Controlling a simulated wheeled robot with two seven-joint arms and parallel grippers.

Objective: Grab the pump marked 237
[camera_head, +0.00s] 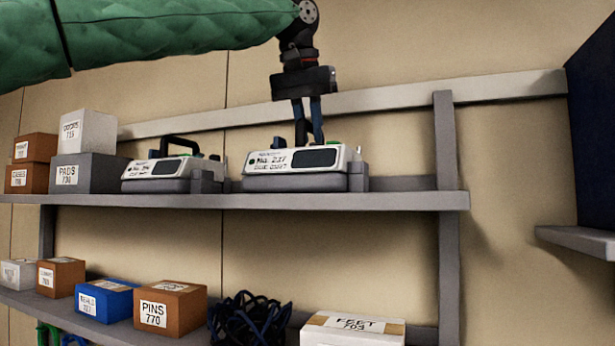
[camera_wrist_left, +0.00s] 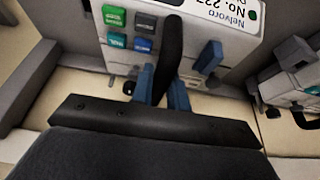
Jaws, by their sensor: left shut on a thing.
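The pump marked 237 (camera_head: 265,169) is a white and grey box with a dark screen, at the right end of the upper shelf's row. It appears to rest on the shelf. In the left wrist view, the pump (camera_wrist_left: 228,43) shows its partly cut-off label, green and blue buttons and black handle (camera_wrist_left: 170,50). My left gripper (camera_head: 308,138) reaches down from above onto the pump. Its blue fingers (camera_wrist_left: 166,92) are shut on the handle, one on each side. My right gripper is in neither view.
A similar pump (camera_head: 165,168) with a black handle stands just to the left. Boxes (camera_head: 90,172) fill the upper shelf's (camera_head: 415,201) left end. The lower shelf holds several boxes and dark tangled cables (camera_head: 250,318). A dark blue cabinet (camera_head: 595,130) is at far right.

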